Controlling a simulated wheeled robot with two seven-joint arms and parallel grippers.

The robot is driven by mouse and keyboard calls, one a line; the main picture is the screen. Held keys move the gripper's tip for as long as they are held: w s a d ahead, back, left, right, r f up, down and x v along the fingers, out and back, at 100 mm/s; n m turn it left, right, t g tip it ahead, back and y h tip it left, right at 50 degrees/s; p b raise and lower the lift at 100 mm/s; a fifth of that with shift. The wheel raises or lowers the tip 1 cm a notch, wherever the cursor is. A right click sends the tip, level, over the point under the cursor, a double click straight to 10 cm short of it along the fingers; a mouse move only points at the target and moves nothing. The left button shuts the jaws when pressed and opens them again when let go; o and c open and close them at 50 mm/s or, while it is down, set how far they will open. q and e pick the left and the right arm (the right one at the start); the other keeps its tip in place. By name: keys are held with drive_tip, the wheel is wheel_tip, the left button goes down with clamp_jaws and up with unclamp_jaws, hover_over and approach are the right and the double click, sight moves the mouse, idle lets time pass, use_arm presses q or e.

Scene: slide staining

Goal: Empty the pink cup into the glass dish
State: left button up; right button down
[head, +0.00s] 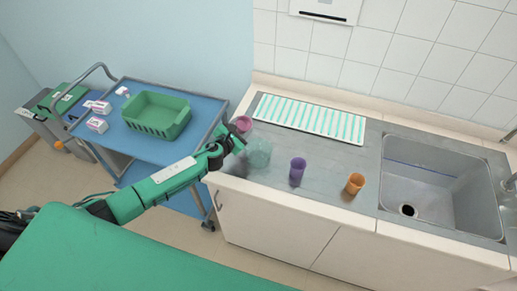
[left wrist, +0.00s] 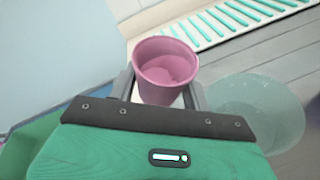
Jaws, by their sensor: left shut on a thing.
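The pink cup (head: 244,123) is at the left end of the counter in the head view, at my left gripper (head: 236,137). In the left wrist view the pink cup (left wrist: 166,69) stands between the two fingers of my left gripper (left wrist: 166,95), which is shut on it. The cup looks close to upright, and pink contents show inside it. The clear glass dish (head: 259,153) is on the counter just right of the gripper. The glass dish (left wrist: 256,112) also shows right of the cup in the left wrist view. My right gripper is not in view.
A purple cup (head: 298,168) and an orange cup (head: 355,183) stand farther right on the counter, before the sink (head: 440,190). A striped white and teal rack (head: 311,117) lies behind. A blue cart (head: 150,148) with a green basket (head: 157,114) stands at left.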

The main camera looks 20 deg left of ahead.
use_arm(q)
drive_tip(key=shift+d+f, duration=0.1)
drive_tip(key=shift+d+b, duration=0.1)
drive_tip(key=shift+b, duration=0.2)
drive_tip(key=shift+s+d+r+m, duration=0.15)
drive_tip(key=shift+r+m, duration=0.05)
drive_tip(key=shift+m, duration=0.2)
drive_tip(key=shift+s+d+r+m+t+b, duration=0.2)
drive_tip(key=shift+m+t+b, duration=0.25)
drive_tip(key=shift+b, duration=0.5)
drive_tip(key=shift+d+r+m+t+y+b, duration=0.15)
drive_tip(key=shift+m+t+y+b, duration=0.25)
drive_tip(key=shift+b, duration=0.25)
drive_tip(key=shift+r, duration=0.25)
drive_tip(key=shift+m+t+b, duration=0.25)
drive_tip(key=shift+m+b, duration=0.2)
drive_tip(key=shift+b, duration=0.2)
